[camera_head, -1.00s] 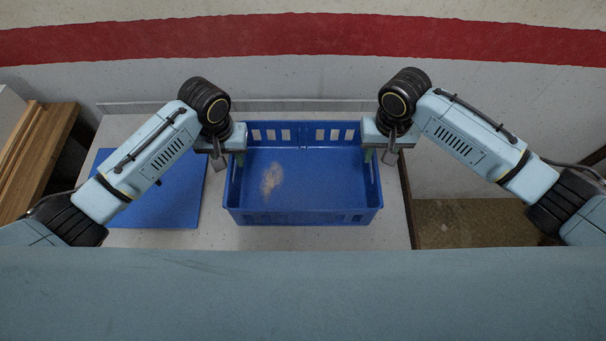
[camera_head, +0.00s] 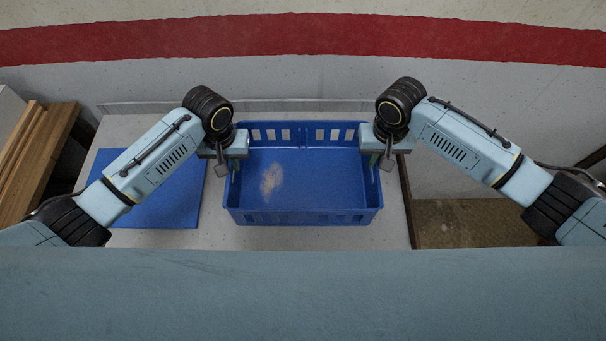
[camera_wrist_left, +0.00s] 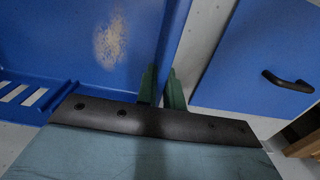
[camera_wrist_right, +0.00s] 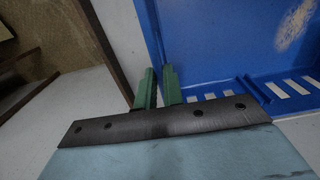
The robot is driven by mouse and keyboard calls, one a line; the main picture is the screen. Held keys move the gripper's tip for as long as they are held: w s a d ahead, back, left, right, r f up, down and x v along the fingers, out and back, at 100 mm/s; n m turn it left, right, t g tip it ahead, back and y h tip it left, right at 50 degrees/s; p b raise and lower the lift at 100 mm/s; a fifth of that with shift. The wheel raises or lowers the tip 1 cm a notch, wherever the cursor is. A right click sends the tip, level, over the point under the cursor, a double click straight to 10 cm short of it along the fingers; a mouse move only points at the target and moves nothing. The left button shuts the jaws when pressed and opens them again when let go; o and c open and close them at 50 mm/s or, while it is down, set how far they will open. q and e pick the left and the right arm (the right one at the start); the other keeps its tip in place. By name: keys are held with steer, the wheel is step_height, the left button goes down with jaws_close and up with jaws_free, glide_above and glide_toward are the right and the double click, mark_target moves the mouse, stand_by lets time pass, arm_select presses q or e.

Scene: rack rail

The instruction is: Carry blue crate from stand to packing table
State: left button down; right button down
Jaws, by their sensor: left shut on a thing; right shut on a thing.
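The blue crate (camera_head: 303,216) stands on a pale speckled surface (camera_head: 220,236), open side up and empty, with slotted walls and a worn tan patch on its floor. My left gripper (camera_head: 234,170) is shut on the crate's left wall. In the left wrist view its green fingers (camera_wrist_left: 161,88) lie on either side of the wall (camera_wrist_left: 170,40). My right gripper (camera_head: 374,160) is shut on the right wall. In the right wrist view its green fingers (camera_wrist_right: 157,88) straddle that wall (camera_wrist_right: 151,35). I cannot tell which surface is the packing table.
A flat blue panel (camera_head: 180,200) lies left of the crate; a black handle (camera_wrist_left: 288,82) on it shows in the left wrist view. Wooden boards (camera_head: 40,150) are at the far left. A brown area (camera_head: 470,222) lies right of the surface's edge. A wall with a red band (camera_head: 300,35) stands behind.

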arm_select(q)
steer(key=shift+r, duration=0.15)
arm_select(e)
steer(key=shift+r, duration=0.15)
